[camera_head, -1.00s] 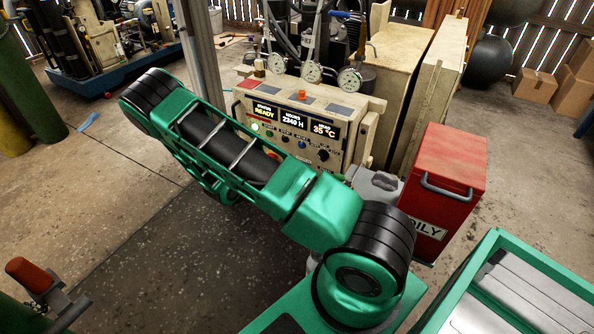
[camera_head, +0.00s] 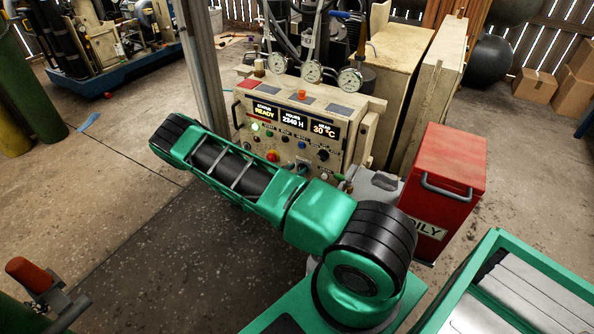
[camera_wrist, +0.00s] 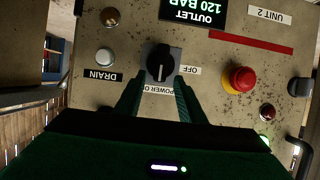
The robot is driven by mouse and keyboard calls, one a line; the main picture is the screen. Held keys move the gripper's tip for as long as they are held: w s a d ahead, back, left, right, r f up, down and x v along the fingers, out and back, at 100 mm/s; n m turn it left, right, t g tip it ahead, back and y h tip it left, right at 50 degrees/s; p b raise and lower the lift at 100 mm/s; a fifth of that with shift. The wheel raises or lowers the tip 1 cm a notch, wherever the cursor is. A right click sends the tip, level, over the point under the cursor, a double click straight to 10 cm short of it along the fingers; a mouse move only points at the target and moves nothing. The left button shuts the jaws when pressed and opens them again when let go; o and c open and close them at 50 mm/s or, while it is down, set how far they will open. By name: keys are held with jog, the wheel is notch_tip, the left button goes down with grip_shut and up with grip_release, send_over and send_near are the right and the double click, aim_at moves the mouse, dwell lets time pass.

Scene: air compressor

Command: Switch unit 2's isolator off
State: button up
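In the wrist view the unit 2 panel (camera_wrist: 222,62) appears upside down. The isolator is a black rotary knob (camera_wrist: 160,62) on a grey plate. Its grip stands vertical in the picture, in line with the partly covered POWER ON label (camera_wrist: 158,90); the OFF label (camera_wrist: 189,70) is to its right. My gripper (camera_wrist: 158,86) is open, its two green fingers either side of the knob's lower edge in the picture. I cannot tell whether they touch it.
A red mushroom button (camera_wrist: 240,79) is right of the knob in the wrist view, with a DRAIN button (camera_wrist: 105,57) on the left. In the head view a cream machine (camera_head: 300,117) with lit displays stands behind my arm, and a red bin (camera_head: 448,180) to the right.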

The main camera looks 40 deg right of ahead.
jog(key=shift+x, duration=0.9)
grip_shut()
